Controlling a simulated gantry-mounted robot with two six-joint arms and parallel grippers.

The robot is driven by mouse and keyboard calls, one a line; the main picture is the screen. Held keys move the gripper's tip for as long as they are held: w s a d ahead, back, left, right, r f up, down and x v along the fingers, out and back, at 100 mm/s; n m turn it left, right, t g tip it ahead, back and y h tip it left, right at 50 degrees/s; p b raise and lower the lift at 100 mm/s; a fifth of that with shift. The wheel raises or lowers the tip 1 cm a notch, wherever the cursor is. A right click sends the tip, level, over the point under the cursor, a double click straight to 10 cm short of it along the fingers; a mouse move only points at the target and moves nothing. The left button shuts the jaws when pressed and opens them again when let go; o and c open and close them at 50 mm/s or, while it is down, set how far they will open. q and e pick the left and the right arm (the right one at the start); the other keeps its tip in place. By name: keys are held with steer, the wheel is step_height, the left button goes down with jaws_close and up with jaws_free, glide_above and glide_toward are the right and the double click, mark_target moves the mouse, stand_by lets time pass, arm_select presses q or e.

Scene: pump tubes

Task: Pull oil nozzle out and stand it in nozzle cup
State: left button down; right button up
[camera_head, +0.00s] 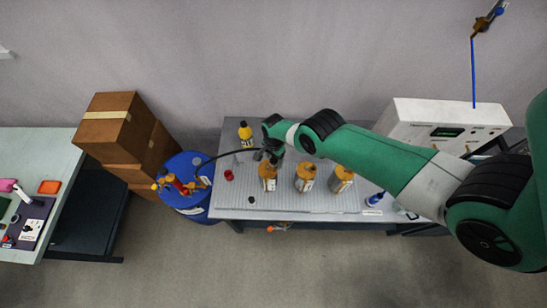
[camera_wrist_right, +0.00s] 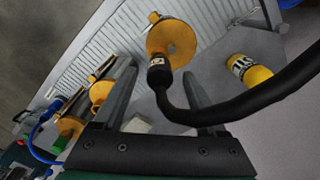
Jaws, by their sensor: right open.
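The black oil nozzle (camera_wrist_right: 158,72) is on the end of a thick black hose (camera_wrist_right: 250,107). In the right wrist view it sits at the edge of a yellow canister (camera_wrist_right: 172,42); how deep it goes in is hidden. My right gripper (camera_wrist_right: 160,71) is open, its fingers on either side of the nozzle with gaps showing. In the head view my right gripper (camera_head: 268,154) is above the left canister (camera_head: 267,184) and hides the nozzle. A small black cup-like thing (camera_head: 251,201) and a red one (camera_head: 229,175) stand left of it; I cannot tell which is the nozzle cup. My left gripper is not in view.
The hose runs left to a blue drum (camera_head: 204,207) with a pump. Two more yellow canisters (camera_head: 305,184) (camera_head: 341,187) stand to the right. A white control box (camera_head: 410,122) is at the back right. The table's (camera_head: 300,211) front strip is mostly clear.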

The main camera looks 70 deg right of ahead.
mark_target(274, 165)
step_height(274, 165, down, 6)
steer(key=b, duration=0.4)
steer(key=shift+b, duration=0.3)
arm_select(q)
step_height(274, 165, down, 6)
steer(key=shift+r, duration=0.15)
arm_select(e)
steer(key=shift+r, duration=0.15)
jaws_close()
arm_select(q)
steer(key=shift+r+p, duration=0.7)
steer(key=shift+p, duration=0.05)
arm_select(e)
steer(key=shift+r, duration=0.7)
